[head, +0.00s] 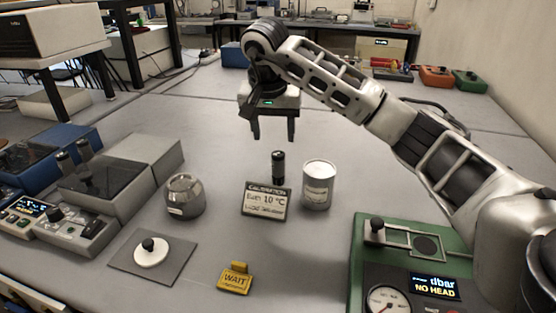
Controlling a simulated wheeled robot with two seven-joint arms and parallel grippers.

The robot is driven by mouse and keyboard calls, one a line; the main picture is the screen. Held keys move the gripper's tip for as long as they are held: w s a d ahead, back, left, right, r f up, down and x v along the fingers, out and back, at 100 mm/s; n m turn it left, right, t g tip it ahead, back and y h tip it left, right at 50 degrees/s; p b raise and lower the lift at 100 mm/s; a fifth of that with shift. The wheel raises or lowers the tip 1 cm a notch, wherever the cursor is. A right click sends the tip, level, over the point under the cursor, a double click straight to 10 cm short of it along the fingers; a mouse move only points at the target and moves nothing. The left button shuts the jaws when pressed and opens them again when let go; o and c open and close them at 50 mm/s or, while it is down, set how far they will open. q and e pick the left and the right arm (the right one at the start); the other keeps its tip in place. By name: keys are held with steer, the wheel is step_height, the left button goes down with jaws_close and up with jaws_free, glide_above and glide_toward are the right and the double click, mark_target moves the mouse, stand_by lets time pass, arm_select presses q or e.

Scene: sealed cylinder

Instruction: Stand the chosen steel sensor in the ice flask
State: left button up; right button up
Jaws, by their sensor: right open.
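My right gripper (273,138) hangs above the table with its two fingers apart and nothing between them. Below it stands a small dark upright cylinder (278,165), partly hidden behind a calibration card (265,201) that reads 10 °C; I cannot tell if it is a steel sensor. A rounded steel vessel (185,196) with a small label, which looks like the flask, stands left of the card. A knobbed white disc (151,252), like a lid, lies on a grey mat (178,267). Two more dark cylinders (66,166) stand at the left block unit. My left gripper is out of view.
A labelled pale metal can (318,185) stands close right of the card. A yellow WAIT tag (235,278) is at the front. A green-framed instrument (434,284) reading "NO HEAD" is at front right. Grey and blue devices (142,166) line the left. The table behind is mostly clear.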

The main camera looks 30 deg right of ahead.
step_height(320, 180, up, 6)
steer(key=w+d+m+g+y+b, duration=0.2)
steer(key=m, duration=0.1)
glide_toward(278, 153)
steer(key=shift+m, duration=0.4)
steer(key=f, duration=0.5)
steer(key=shift+w+f, duration=0.2)
steer(key=shift+f, duration=0.15)
steer(key=shift+s+d+f+p, duration=0.1)
steer(key=shift+f+p, duration=0.2)
steer(key=shift+f, duration=1.05)
steer(key=shift+d+f+p, duration=0.1)
steer(key=shift+f+p, duration=0.15)
steer(key=shift+f, duration=1.1)
steer(key=c, duration=1.1)
jaws_close()
steer(key=shift+r, duration=0.15)
